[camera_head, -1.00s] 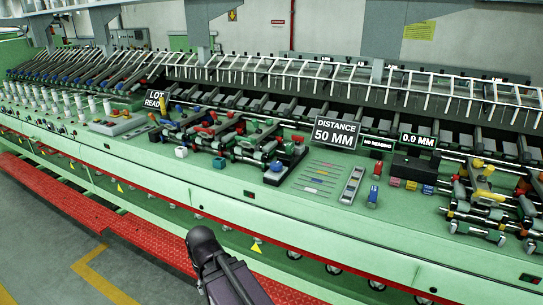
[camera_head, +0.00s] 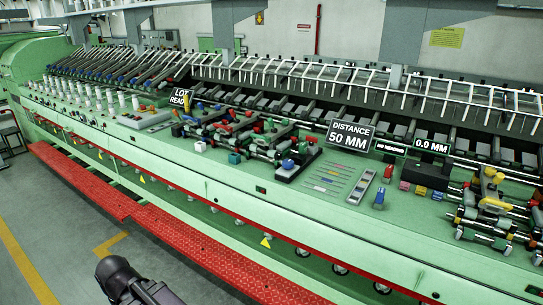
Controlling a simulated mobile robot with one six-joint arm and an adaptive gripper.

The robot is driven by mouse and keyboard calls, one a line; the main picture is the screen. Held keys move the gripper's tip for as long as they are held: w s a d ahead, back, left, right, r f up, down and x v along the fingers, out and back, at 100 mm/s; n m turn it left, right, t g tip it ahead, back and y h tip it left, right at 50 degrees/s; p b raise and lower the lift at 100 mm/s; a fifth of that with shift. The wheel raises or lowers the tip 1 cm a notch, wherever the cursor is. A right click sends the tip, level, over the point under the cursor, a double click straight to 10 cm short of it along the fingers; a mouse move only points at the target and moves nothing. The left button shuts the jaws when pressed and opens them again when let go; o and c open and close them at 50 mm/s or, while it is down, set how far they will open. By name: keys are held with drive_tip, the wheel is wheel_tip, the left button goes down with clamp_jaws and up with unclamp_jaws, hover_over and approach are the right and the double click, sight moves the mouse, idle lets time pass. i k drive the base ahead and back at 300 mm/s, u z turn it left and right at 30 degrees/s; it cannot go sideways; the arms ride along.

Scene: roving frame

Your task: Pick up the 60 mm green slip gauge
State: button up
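A small green block (camera_head: 234,158) stands on the front part of the green machine top, left of the middle. It is too small to read a size on it, so I cannot tell if it is the 60 mm slip gauge. A white block (camera_head: 200,146) stands to its left. Several small coloured blocks, among them a pink one (camera_head: 404,186) and a yellow one (camera_head: 420,190), line up in front of a black box at the right; I see no clear green one there. My gripper is not in view; only a dark part of my arm shows at the bottom left, well short of the machine.
A "DISTANCE 50 MM" sign (camera_head: 350,135) and a "0.0 MM" display (camera_head: 432,146) stand at the right. A black stand with a blue knob (camera_head: 298,163) and a grey tray (camera_head: 361,187) lie between. A red step (camera_head: 190,245) runs along the machine's front. Grey floor is free at the left.

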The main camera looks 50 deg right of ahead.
sight(303, 148)
drive_tip(key=u, duration=0.4)
drive_tip(key=k, duration=1.05)
drive_tip(key=z, duration=1.25)
drive_tip(key=i, duration=0.9)
drive_tip(key=u, duration=0.15)
